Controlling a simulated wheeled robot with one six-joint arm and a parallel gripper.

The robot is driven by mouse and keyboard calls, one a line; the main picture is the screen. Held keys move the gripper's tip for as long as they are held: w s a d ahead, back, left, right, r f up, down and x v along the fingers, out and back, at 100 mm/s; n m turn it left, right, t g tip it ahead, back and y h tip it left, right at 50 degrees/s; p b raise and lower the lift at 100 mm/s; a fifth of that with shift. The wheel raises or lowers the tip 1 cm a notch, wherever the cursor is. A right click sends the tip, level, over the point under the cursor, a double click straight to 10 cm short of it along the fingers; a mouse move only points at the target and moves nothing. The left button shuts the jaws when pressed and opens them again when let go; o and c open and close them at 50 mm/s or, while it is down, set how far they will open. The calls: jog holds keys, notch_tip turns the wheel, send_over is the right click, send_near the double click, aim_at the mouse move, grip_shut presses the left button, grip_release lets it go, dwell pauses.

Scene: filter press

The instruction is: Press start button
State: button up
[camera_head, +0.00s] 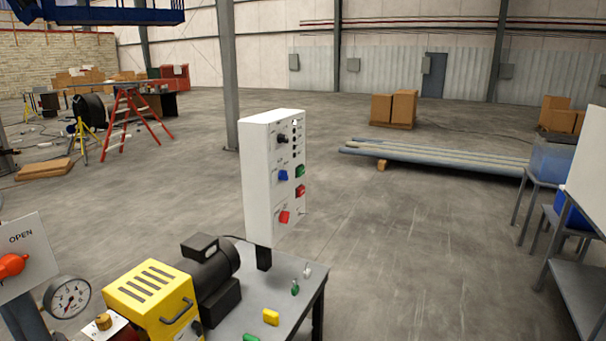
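A white control panel (258,180) stands upright in the middle of the picture. On its face are a green button (300,171), a red button (300,190) just below it, a blue control (283,175) to the left, a black knob (283,138) higher up and another red control (284,217) near the bottom. The labels are too small to read, so I cannot tell by text which is the start button. My gripper is not in view, and nothing touches the panel.
A table (310,290) with a yellow machine (150,298), a black motor (212,268) and small coloured parts stands in front of the panel. A gauge (67,297) is at lower left. Pipes (430,158) lie behind right. Concrete floor right of the panel is clear.

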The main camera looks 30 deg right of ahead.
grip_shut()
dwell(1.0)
